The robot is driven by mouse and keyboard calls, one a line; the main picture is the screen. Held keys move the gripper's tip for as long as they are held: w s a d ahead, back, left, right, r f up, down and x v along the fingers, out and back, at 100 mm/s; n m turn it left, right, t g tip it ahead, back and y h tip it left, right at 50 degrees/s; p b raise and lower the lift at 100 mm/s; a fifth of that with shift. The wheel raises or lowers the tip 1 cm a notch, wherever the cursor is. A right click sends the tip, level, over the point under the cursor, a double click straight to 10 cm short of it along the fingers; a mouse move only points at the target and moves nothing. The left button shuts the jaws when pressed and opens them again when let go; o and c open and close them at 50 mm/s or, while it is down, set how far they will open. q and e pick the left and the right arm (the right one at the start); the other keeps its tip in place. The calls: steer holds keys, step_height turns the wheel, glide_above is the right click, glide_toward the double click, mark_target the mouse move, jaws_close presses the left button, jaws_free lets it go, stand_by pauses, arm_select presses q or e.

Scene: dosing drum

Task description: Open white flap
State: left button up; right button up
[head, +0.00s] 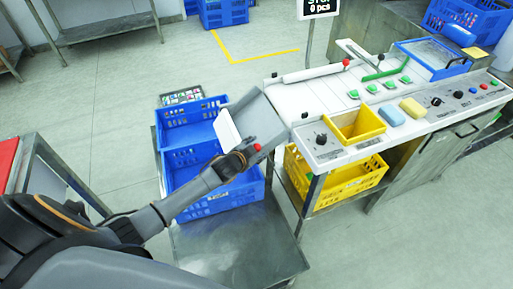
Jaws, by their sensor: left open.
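A white flap (227,131) shows beside a grey tilted panel (262,118) at the left end of the white worktable. A red knob (257,147) sits at the lower edge of these panels. My left gripper (246,154) is open at the red knob, just below the white flap. Whether its fingers touch the knob or flap cannot be told, and the gripper hides part of the flap's lower edge. My right gripper is not in view.
Blue crates (192,145) stand below my left arm, on a low metal cart (240,245). The white worktable (335,92) holds green switches, a yellow bin (358,125), sponges and a red-knobbed lever (346,63). A yellow crate (338,180) is underneath.

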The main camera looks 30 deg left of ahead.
arm_select(q)
steer(key=v, duration=1.2)
